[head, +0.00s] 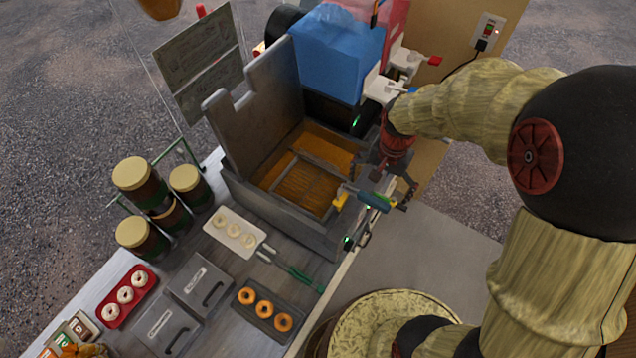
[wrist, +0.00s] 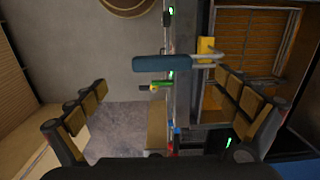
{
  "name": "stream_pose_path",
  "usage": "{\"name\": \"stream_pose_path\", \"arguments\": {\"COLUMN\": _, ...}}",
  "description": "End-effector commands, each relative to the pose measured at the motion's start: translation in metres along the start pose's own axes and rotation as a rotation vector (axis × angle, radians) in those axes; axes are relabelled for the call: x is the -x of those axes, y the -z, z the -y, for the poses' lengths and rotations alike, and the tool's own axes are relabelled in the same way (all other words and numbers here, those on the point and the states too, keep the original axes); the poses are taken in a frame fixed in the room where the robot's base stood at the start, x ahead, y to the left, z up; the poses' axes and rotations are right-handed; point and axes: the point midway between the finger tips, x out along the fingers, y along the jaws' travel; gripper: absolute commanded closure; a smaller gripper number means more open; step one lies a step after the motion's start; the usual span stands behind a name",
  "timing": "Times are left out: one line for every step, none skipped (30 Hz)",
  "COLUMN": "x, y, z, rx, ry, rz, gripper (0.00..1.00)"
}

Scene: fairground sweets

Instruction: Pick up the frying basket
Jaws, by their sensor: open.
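The frying basket (head: 306,187) sits in the fryer (head: 266,83), low in brown oil. It has a wire frame, a yellow piece at its rim and a blue handle (head: 366,198) reaching out over the fryer's front edge. In the wrist view the basket (wrist: 255,48) is at the upper right, and its handle (wrist: 163,62) lies crosswise just beyond the fingertips. My gripper (head: 393,183) is open and empty beside the handle. In the wrist view my gripper (wrist: 163,85) has its padded fingers wide apart, left and right, with no finger seen touching the handle.
A tray of pale rings (head: 235,232), green-handled tongs (head: 300,275) and a tray of browned rings (head: 264,310) lie on the counter. Several lidded jars (head: 137,175) stand left. A blue-covered machine (head: 338,50) is behind the fryer. Floor right of the counter is clear.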

Motion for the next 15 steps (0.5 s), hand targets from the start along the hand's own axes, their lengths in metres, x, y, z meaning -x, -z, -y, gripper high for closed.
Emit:
{"name": "stream_pose_path", "arguments": {"x": -0.002, "y": -0.001, "z": 0.0, "rx": -0.003, "ry": -0.003, "rz": 0.005, "gripper": 0.0}}
{"name": "stream_pose_path", "arguments": {"x": -0.004, "y": -0.001, "z": 0.0, "rx": -0.004, "ry": -0.004, "rz": 0.006, "gripper": 0.0}}
{"name": "stream_pose_path", "arguments": {"x": -0.008, "y": 0.0, "z": 0.0, "rx": -0.004, "ry": -0.004, "rz": 0.005, "gripper": 0.0}}
{"name": "stream_pose_path", "arguments": {"x": -0.012, "y": 0.0, "z": 0.0, "rx": -0.005, "ry": -0.004, "rz": 0.005, "gripper": 0.0}}
{"name": "stream_pose_path", "arguments": {"x": -0.015, "y": -0.001, "z": 0.0, "rx": -0.005, "ry": -0.004, "rz": 0.006, "gripper": 0.0}}
{"name": "stream_pose_path", "arguments": {"x": -0.02, "y": -0.001, "z": 0.0, "rx": -0.004, "ry": -0.004, "rz": 0.006, "gripper": 0.0}}
{"name": "stream_pose_path", "arguments": {"x": -0.023, "y": -0.001, "z": 0.0, "rx": -0.004, "ry": -0.004, "rz": 0.006, "gripper": 0.0}}
{"name": "stream_pose_path", "arguments": {"x": -0.026, "y": -0.001, "z": 0.0, "rx": -0.004, "ry": -0.004, "rz": 0.006, "gripper": 0.0}}
{"name": "stream_pose_path", "arguments": {"x": -0.029, "y": -0.001, "z": 0.0, "rx": -0.004, "ry": -0.004, "rz": 0.005, "gripper": 0.0}}
{"name": "stream_pose_path", "arguments": {"x": -0.031, "y": -0.001, "z": 0.001, "rx": -0.004, "ry": -0.003, "rz": 0.005, "gripper": 0.0}}
{"name": "stream_pose_path", "arguments": {"x": -0.034, "y": -0.001, "z": 0.001, "rx": -0.004, "ry": -0.003, "rz": 0.005, "gripper": 0.0}}
{"name": "stream_pose_path", "arguments": {"x": -0.04, "y": -0.002, "z": 0.001, "rx": -0.004, "ry": -0.005, "rz": 0.006, "gripper": 0.0}}
{"name": "stream_pose_path", "arguments": {"x": -0.044, "y": -0.002, "z": 0.002, "rx": -0.004, "ry": -0.005, "rz": 0.007, "gripper": 0.0}}
{"name": "stream_pose_path", "arguments": {"x": -0.048, "y": -0.002, "z": 0.002, "rx": -0.004, "ry": -0.005, "rz": 0.007, "gripper": 0.0}}
{"name": "stream_pose_path", "arguments": {"x": -0.054, "y": -0.002, "z": 0.003, "rx": -0.004, "ry": -0.004, "rz": 0.006, "gripper": 0.0}}
